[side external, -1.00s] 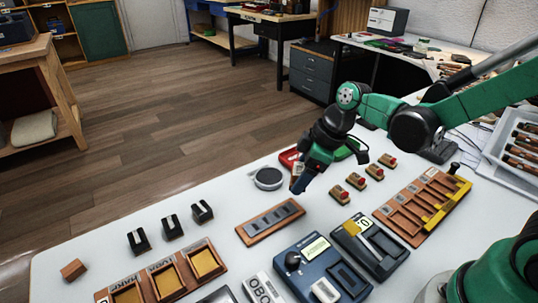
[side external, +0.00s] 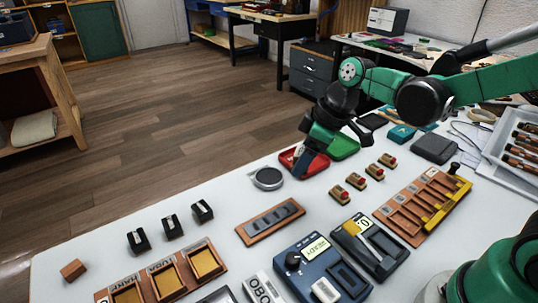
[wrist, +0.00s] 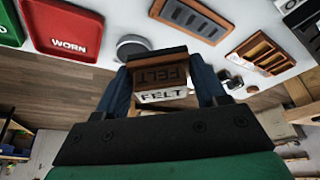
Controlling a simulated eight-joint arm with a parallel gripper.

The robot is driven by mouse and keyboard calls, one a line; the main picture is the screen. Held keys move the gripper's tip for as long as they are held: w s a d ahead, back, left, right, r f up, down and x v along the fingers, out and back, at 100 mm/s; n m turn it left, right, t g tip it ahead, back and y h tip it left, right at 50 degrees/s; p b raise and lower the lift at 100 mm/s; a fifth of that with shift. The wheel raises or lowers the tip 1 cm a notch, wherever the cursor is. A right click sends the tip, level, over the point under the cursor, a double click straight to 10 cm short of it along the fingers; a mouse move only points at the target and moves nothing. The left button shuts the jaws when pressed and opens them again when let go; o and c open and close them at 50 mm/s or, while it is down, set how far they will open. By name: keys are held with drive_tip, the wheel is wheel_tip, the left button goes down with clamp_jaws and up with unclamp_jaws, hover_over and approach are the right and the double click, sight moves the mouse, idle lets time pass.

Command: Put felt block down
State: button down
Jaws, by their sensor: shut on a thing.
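My gripper (side external: 304,165) is shut on the felt block (wrist: 160,76), a brown block with a white label reading FELT. In the wrist view the block sits between the two blue fingers. In the side view the gripper hides most of it. The fingers appear over or just in front of a red tray (side external: 290,159). That tray reads WORN in the wrist view (wrist: 70,45). From these frames I cannot tell the block's height above the table.
A green tray (side external: 343,147) lies right of the red one. A round grey dish (side external: 268,178) is close on the left. Several red-topped wooden pieces (side external: 357,180) stand to the right. A wooden tray (side external: 270,223) with dark inlays lies in front.

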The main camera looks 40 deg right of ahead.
wheel_tip(320, 180, up, 8)
drive_tip(key=w+d+m+t+h, duration=0.1)
drive_tip(key=d+m+h, duration=0.2)
drive_tip(key=m, duration=0.5)
wheel_tip(320, 180, up, 2)
hover_over(234, 196)
drive_tip(key=shift+s, duration=0.4)
wheel_tip(234, 196, down, 20)
drive_tip(key=shift+r, duration=0.2)
drive_tip(key=shift+f, duration=0.1)
drive_tip(key=shift+f, duration=0.4)
drive_tip(key=shift+f, duration=0.1)
